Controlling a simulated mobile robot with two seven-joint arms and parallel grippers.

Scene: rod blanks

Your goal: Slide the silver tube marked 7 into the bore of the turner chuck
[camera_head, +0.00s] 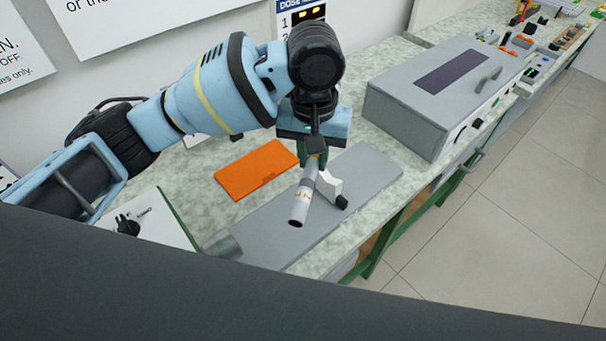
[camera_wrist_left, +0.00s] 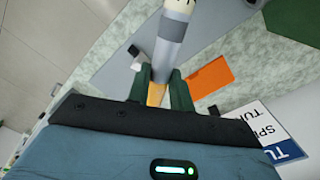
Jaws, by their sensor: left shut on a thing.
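My left gripper (camera_head: 314,152) hangs over the bench and is shut on a silver tube (camera_head: 299,208), gripping it near one end. The tube slants down toward the camera, its open end free. It has a pale band with markings that I cannot read. In the left wrist view the tube (camera_wrist_left: 171,42) runs up out of the green fingers (camera_wrist_left: 162,82), with an orange-tan section between them. A short grey cylinder (camera_head: 222,246) at the left end of the grey bed (camera_head: 265,235) looks like the turner chuck; its bore is not visible. My right gripper is not in view.
A white bracket with a black knob (camera_head: 342,202) stands on the bed close beside the tube. An orange plate (camera_head: 256,174) lies behind the bed. A white housing (camera_head: 150,215) is at left. A large grey box (camera_head: 440,90) stands at right.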

